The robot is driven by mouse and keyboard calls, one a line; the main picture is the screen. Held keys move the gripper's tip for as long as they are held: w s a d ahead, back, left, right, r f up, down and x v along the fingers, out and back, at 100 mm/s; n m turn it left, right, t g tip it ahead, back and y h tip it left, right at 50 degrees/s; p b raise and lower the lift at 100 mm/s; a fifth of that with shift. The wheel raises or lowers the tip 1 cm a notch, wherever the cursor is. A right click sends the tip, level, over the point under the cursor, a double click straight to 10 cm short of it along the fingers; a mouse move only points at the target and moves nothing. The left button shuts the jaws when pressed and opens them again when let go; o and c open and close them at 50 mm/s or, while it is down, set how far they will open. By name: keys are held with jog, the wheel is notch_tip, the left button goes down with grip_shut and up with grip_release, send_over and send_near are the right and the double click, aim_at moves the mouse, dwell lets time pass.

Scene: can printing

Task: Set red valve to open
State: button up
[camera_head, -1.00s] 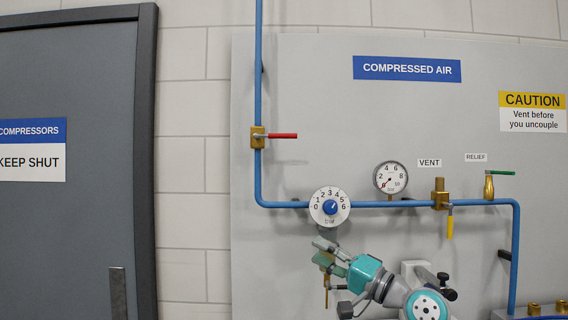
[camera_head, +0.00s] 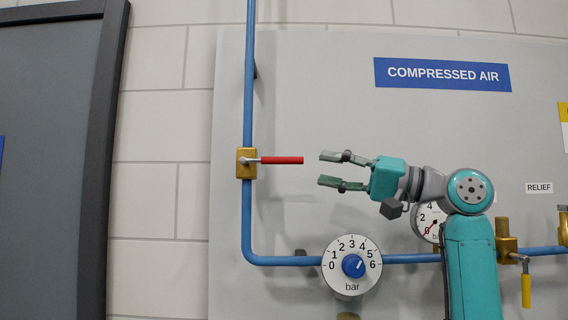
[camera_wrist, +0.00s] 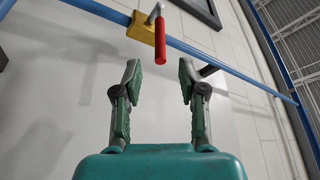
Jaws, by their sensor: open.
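The red valve handle (camera_head: 281,160) sticks out to the right from a brass valve body (camera_head: 245,163) on the vertical blue pipe (camera_head: 249,90). The handle lies crosswise to the pipe. My gripper (camera_head: 328,169) is open and empty, just right of the handle's free end, with its fingers pointing left. In the wrist view the red handle (camera_wrist: 161,42) and its brass body (camera_wrist: 140,28) lie ahead of my open gripper (camera_wrist: 159,75). The handle's end points toward the gap between the fingers and is apart from them.
A regulator dial (camera_head: 352,265) with a blue knob sits below on the pipe. A pressure gauge (camera_head: 430,220) is partly hidden behind my arm. A yellow-handled valve (camera_head: 526,290) is at lower right. A grey door (camera_head: 45,200) is left. The panel above the handle is clear.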

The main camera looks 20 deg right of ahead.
aim_at(292, 162)
jog(key=x, duration=0.9)
jog(key=shift+w+a+r, duration=0.1)
jog(key=shift+w+a, duration=0.1)
jog(key=shift+a, duration=0.15)
grip_shut()
